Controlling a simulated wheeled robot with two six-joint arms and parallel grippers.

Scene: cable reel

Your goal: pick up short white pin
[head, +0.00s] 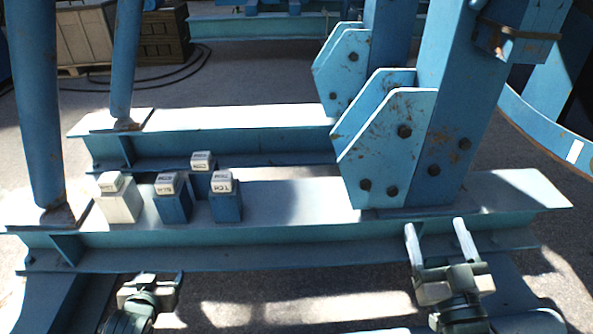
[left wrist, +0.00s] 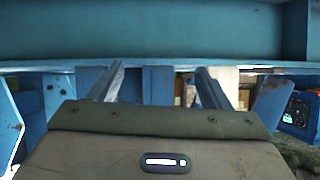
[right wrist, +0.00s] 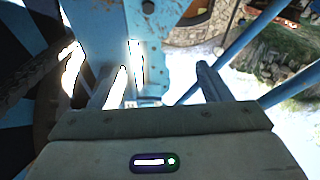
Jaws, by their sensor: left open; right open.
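The white pin (head: 118,203) is a pale block with a labelled cap, standing upright on the near blue beam at the left in the head view. A pale upright patch (left wrist: 224,82) in the left wrist view may be this pin; I cannot be sure. My left gripper (head: 156,277) is open and empty, in front of the beam and lower than its top, a little right of the white pin. My right gripper (head: 436,226) is open and empty, far to the right, in front of the beam near the large blue post.
Blue pins with pale labelled caps stand close to the right of the white pin: one nearest (head: 173,204), one behind (head: 202,177), one further right (head: 226,204). A slanted blue tube (head: 38,120) rises at the left. The beam (head: 290,216) is clear right of the pins up to the post (head: 450,110).

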